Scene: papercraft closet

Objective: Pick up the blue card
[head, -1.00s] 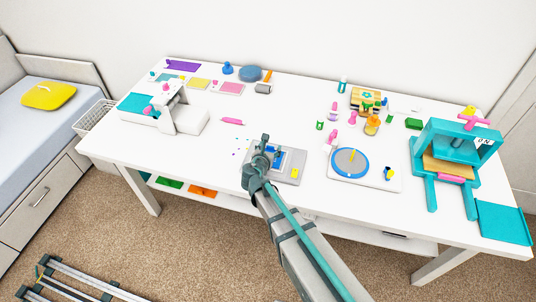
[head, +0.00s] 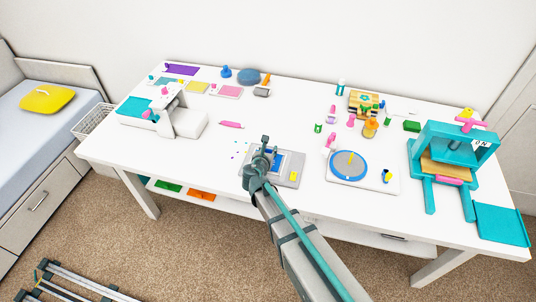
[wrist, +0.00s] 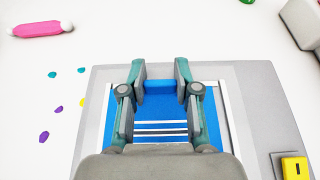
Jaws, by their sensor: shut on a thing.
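The blue card (wrist: 207,118) lies on a grey board (wrist: 272,125) inside a pale frame, with white stripes across it in the wrist view. My gripper (wrist: 160,75) is over the card, with one finger on each side of a raised blue part (wrist: 160,88) at the card's far edge. The fingers are shut on this blue part. In the head view my gripper (head: 263,150) reaches down to the grey board (head: 292,177) near the table's front edge, and my arm hides part of the card. The near part of the card is hidden by my gripper's body in the wrist view.
A yellow block (wrist: 295,168) sits at the board's right corner. Small coloured scraps (wrist: 44,137) and a pink roller (wrist: 38,29) lie to the left. A round blue-rimmed turntable (head: 348,165) stands to the right, with a teal press (head: 460,145) beyond it.

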